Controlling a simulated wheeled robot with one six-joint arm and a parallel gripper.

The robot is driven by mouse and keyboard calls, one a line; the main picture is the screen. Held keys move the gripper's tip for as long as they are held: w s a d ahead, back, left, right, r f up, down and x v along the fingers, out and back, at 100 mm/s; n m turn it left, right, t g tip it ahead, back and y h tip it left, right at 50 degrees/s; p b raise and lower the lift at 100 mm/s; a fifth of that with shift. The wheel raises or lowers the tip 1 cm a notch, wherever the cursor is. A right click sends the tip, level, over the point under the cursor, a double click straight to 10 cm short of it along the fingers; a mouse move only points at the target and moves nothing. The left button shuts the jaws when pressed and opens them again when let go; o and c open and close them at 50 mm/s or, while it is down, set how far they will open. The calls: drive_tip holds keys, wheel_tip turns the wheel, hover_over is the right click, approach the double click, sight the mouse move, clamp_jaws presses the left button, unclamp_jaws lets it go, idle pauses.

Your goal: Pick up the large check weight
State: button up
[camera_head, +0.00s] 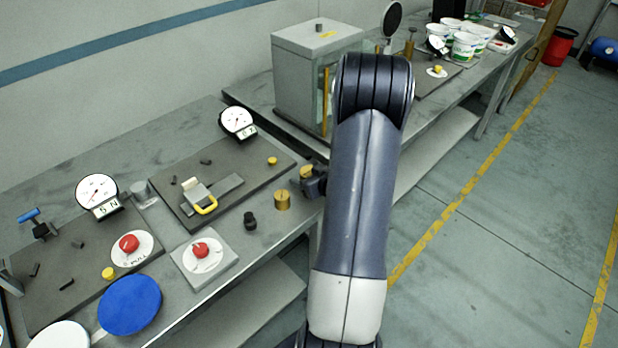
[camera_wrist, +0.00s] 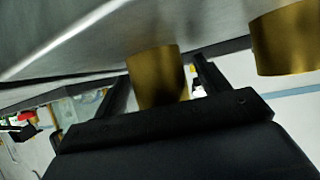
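Two brass cylinders that look like check weights stand near the bench's front edge. One brass weight (camera_head: 307,171) is partly hidden by my gripper (camera_head: 315,184); in the wrist view this weight (camera_wrist: 158,78) shows between the fingers of my gripper (camera_wrist: 163,72). The fingers are apart, with a gap visible on each side of it. The other brass weight (camera_head: 282,200) stands nearer the viewer, and also shows at the right of the wrist view (camera_wrist: 287,38). Their sizes look similar; I cannot tell surely which is the large one.
A small dark weight (camera_head: 250,221) stands left of the brass ones. A grey plate (camera_head: 240,160) with a dial gauge (camera_head: 237,121) lies behind them. A grey box-like cabinet (camera_head: 300,80) stands further along the bench. A square block with a red knob (camera_head: 203,257) is nearer.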

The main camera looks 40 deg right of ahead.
clamp_jaws()
drive_tip(key=shift+r, duration=0.1)
idle(0.5)
